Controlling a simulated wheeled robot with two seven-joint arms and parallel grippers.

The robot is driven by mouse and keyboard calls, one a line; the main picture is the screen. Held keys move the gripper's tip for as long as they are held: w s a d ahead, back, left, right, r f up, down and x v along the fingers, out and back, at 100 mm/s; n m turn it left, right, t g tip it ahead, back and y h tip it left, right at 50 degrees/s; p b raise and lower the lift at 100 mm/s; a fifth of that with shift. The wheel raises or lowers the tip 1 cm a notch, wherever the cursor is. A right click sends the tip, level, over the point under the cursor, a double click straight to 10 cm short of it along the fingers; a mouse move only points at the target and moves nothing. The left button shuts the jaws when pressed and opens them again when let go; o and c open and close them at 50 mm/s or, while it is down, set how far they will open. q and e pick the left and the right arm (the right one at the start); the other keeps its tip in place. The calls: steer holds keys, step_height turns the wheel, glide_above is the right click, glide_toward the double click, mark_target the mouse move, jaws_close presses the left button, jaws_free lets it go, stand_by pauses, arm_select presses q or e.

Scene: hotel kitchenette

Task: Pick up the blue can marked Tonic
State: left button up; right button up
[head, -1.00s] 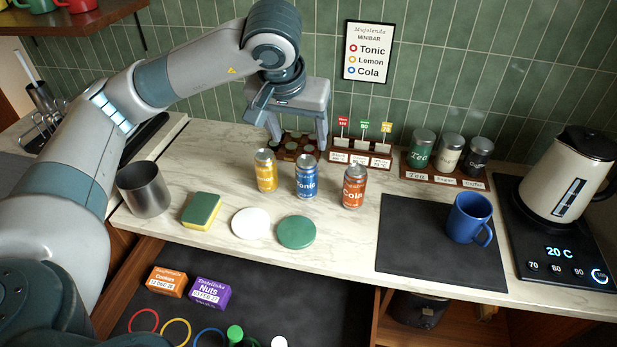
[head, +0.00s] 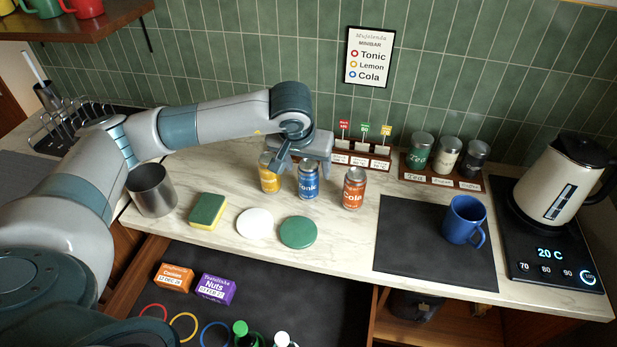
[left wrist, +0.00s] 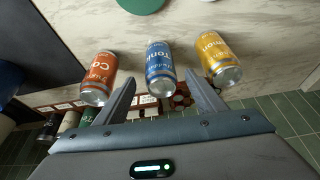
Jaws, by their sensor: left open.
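The blue can marked Tonic (head: 308,186) stands upright on the counter between a yellow can (head: 269,176) and an orange-red can marked Cola (head: 353,190). My left gripper (head: 301,168) is open and empty, above and just behind the Tonic can, partly covering the tops of the Tonic and yellow cans. In the left wrist view the Tonic can (left wrist: 159,62) lies between the lines of the two open fingers, with its near end by the fingertips. The Cola can (left wrist: 99,78) and yellow can (left wrist: 218,58) are outside the fingers on either side. My right gripper is not in view.
A white disc (head: 255,223) and green disc (head: 297,232) lie in front of the cans, with a sponge (head: 207,211) and metal cup (head: 151,190) to the left. A blue mug (head: 462,220) stands on a dark mat (head: 410,240). A small-sign rack is behind.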

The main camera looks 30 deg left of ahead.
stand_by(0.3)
arm_select(q)
steer(key=shift+p+x, duration=0.9)
steer(key=shift+p, duration=0.15)
steer(key=shift+p+x, duration=0.55)
steer(key=shift+x, duration=0.5)
steer(key=shift+w+f, duration=0.1)
steer(key=shift+f, duration=0.55)
steer(key=shift+a, duration=0.1)
steer(key=c, duration=1.4)
steer(key=shift+o, duration=0.2)
steer(key=shift+r, duration=0.1)
